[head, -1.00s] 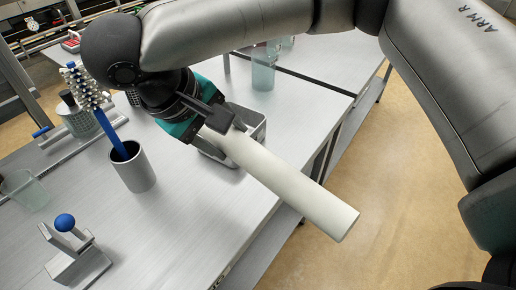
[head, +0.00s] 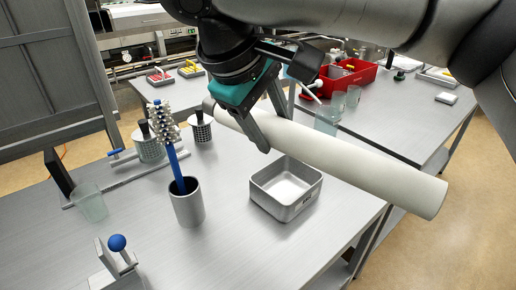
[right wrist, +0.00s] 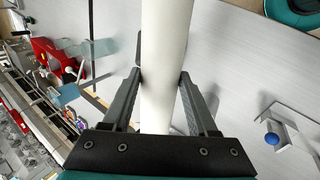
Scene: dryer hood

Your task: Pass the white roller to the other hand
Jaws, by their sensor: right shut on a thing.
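The white roller (head: 345,163) is a long pale cylinder held in the air above the metal table, its right end reaching past the table's edge. My right gripper (head: 268,128) is shut on it nearer its left end. In the right wrist view the roller (right wrist: 165,60) runs upward between the two fingers (right wrist: 160,85), which touch its sides.
A metal tray (head: 258,196) stands on the table below the roller. Left of it is a grey cup (head: 187,208) with a blue-handled brush, and a blue-knobbed stand (head: 117,243) at the front. A red bin (head: 348,76) is on the far table.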

